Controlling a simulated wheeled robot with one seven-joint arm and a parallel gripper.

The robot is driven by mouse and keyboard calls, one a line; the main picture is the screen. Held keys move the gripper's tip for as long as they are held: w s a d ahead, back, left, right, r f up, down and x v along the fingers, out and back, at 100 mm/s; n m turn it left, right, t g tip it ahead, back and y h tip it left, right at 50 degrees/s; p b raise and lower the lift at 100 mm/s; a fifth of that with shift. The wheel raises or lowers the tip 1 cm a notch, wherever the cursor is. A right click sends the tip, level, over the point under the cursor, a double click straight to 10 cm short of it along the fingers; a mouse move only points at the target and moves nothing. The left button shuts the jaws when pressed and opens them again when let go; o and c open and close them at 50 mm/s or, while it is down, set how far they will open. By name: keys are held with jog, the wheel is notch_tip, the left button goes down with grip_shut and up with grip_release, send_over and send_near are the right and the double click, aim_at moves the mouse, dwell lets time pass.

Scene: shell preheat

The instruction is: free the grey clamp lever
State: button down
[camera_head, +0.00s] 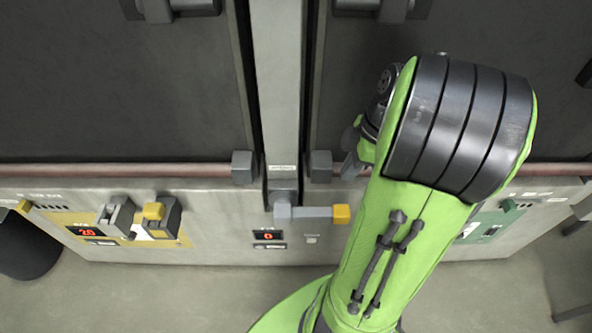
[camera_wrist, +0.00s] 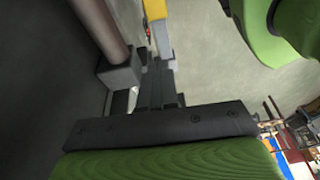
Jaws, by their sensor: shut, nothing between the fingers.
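The grey clamp lever (camera_head: 308,212) is on the front face of the panel at the foot of the pale central beam. It lies level, pointing right, and ends in a yellow knob (camera_head: 341,214). My gripper (camera_head: 352,165) is just above and right of the knob, partly hidden by my green arm. In the wrist view my shut, empty fingers (camera_wrist: 158,72) point up the picture. A yellow and grey bar (camera_wrist: 157,14) lies just beyond their tips. I cannot tell whether they touch it.
Grey blocks (camera_head: 242,167) flank the beam along a reddish rail (camera_head: 110,169). At left, a yellow panel bears a red display (camera_head: 87,232) and two grey levers, one yellow-tipped (camera_head: 154,211). A small display (camera_head: 268,236) sits below the clamp. Floor is open in front.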

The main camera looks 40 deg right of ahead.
jog(key=b, duration=0.2)
send_near(331, 211)
jog(key=x, duration=0.6)
jog(key=shift+f, duration=0.3)
jog(key=shift+n, duration=0.3)
